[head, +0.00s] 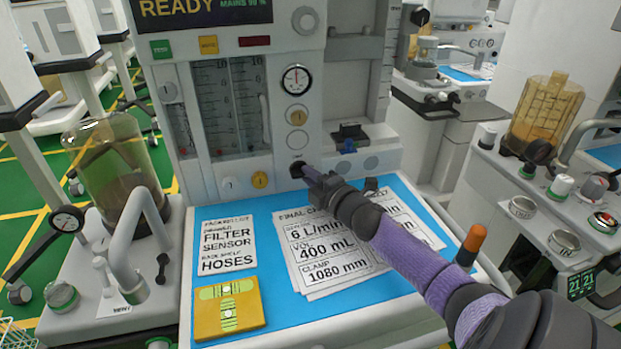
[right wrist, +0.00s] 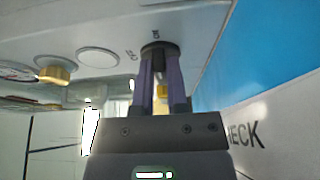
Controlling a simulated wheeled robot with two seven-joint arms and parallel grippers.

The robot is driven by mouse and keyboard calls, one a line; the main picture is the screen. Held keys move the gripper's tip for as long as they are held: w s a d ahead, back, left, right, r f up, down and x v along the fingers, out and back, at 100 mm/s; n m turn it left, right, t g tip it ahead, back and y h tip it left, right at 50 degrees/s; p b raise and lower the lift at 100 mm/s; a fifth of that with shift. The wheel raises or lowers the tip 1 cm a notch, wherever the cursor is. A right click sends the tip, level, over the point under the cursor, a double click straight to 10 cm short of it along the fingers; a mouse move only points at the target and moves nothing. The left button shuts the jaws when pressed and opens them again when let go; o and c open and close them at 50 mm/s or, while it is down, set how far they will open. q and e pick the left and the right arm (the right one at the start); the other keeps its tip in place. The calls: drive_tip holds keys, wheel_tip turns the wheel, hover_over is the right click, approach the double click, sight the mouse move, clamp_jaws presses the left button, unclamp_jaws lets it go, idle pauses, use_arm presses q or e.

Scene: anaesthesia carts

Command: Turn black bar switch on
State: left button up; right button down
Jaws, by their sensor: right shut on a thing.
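The black bar switch (head: 297,168) is a dark round knob low on the front panel of the grey machine, just above the blue work surface. In the right wrist view the black bar switch (right wrist: 160,48) sits between my fingertips, with small lettering beside it. My right gripper (head: 310,174) reaches in from the right and is shut on the switch. In the right wrist view both purple fingers of my right gripper (right wrist: 161,70) touch its sides. The fingers hide part of the bar, so its exact angle is hard to read. My left gripper is not in view.
A blue mat (head: 270,243) holds printed sheets (head: 330,255) and a yellow level block (head: 228,308). A yellow knob (head: 260,180) and a white knob (head: 229,186) are left of the switch. A glass canister (head: 112,165) stands left; another cart with an amber canister (head: 545,110) stands right.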

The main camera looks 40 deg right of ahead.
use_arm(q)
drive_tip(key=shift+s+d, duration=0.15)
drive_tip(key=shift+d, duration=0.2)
use_arm(e)
drive_tip(key=c, duration=0.6)
unclamp_jaws()
drive_tip(key=shift+c, duration=0.2)
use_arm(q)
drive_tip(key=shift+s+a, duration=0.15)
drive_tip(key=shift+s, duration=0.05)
use_arm(e)
drive_tip(key=shift+s, duration=0.15)
drive_tip(key=s+p, duration=0.1)
drive_tip(key=s, duration=0.2)
drive_tip(key=s+p, duration=0.1)
drive_tip(key=s, duration=0.2)
drive_tip(key=s+a+p, duration=0.1)
drive_tip(key=s, duration=0.2)
drive_tip(key=shift+s+f, duration=0.1)
drive_tip(key=shift+s, duration=0.2)
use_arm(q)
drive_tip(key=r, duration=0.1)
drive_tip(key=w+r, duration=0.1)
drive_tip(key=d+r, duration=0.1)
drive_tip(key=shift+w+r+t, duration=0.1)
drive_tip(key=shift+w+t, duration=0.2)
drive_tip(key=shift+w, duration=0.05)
